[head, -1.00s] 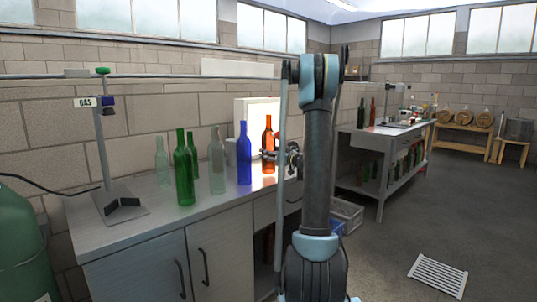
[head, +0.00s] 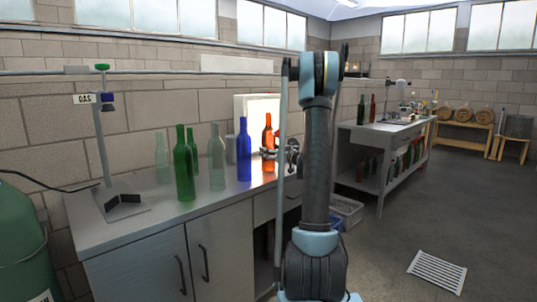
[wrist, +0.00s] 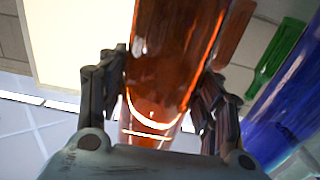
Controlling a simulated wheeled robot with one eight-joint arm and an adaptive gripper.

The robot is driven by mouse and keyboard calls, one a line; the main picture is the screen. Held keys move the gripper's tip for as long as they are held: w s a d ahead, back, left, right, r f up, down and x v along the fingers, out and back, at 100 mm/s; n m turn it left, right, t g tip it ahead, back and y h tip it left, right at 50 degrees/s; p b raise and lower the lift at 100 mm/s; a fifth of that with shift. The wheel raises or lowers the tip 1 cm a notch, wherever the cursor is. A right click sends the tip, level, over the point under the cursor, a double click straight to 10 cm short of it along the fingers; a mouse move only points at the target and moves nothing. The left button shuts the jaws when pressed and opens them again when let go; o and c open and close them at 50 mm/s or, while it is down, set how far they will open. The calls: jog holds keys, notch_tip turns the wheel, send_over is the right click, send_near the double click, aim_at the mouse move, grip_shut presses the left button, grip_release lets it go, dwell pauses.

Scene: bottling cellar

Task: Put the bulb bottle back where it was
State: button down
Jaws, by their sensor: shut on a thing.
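My gripper (head: 268,153) is shut on an amber-orange bottle (head: 268,130) in front of the lit panel. In the wrist view my gripper's fingers (wrist: 165,105) lie on both sides of the amber bottle (wrist: 178,50). Its lower end and a bright ring show between them. I cannot tell whether its base touches the bench. The bottle looks nearly upright in the head view. No bulb shape can be made out on it.
A blue bottle (head: 244,155) stands just left of the held bottle. Green bottles (head: 184,165) and a pale clear one (head: 217,160) stand further left on the bench (head: 160,205). The lit panel (head: 243,103) is close behind. A gas stand (head: 104,150) is at the far left.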

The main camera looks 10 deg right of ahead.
jog(key=shift+f, duration=0.25)
dwell(0.4)
jog(key=shift+c, duration=2)
grip_release()
jog(key=v, duration=1.3)
